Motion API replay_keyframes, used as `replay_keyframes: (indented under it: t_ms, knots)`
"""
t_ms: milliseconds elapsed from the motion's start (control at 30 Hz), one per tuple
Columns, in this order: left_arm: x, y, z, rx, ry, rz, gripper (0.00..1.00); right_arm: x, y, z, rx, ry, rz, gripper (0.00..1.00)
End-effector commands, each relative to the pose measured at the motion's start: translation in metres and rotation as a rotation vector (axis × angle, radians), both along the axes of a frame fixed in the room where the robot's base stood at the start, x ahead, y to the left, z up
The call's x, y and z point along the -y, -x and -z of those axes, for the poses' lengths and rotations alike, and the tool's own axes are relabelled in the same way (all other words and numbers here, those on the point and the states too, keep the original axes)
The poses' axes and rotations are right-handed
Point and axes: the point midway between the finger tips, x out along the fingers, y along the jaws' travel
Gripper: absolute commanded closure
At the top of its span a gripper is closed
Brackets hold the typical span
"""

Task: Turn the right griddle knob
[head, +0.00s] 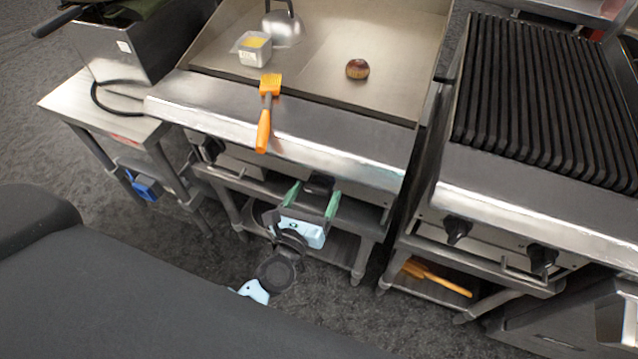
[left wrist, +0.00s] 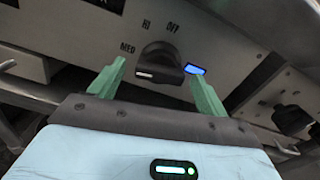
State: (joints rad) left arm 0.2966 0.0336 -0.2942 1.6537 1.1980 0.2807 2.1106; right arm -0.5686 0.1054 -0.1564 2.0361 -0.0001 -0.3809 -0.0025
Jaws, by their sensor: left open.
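The griddle (head: 310,60) is a flat steel plate with a front panel below its ledge. Its right knob (head: 320,183) is black and shows large in the left wrist view (left wrist: 160,62), with HI, OFF and MED printed around it. The knob's white mark points left, near MED. My left gripper (head: 314,193), with green fingers, is open in front of the panel. In the left wrist view its fingertips (left wrist: 157,70) lie either side of the knob, the left one with a visible gap. Whether the right one touches is unclear. My right gripper is not in view.
The griddle's left knob (head: 210,148) is farther left. An orange brush (head: 265,115) overhangs the griddle ledge. A container (head: 251,49) and a brown round item (head: 357,69) lie on the plate. A grill (head: 545,105) with black knobs (head: 457,230) stands at right.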

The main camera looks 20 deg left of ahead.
Motion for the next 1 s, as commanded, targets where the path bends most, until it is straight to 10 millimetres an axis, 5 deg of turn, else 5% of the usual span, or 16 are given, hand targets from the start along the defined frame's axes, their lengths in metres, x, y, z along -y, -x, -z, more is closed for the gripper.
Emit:
replay_keyframes:
  t_ms: [233, 600, 933, 1000]
  knots:
    - [0.001, -0.027, 0.0, 0.0, -0.001, -0.001, 0.24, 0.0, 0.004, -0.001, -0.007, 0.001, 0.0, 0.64]
    - [0.001, -0.031, 0.0, -0.001, -0.001, -0.001, 0.24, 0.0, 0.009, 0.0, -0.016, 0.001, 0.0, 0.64]
    - [0.001, -0.031, 0.0, -0.001, -0.001, -0.001, 0.67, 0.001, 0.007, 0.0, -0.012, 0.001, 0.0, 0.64]
    - [0.001, -0.031, 0.0, -0.001, -0.001, -0.001, 0.68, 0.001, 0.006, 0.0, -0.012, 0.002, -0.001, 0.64]
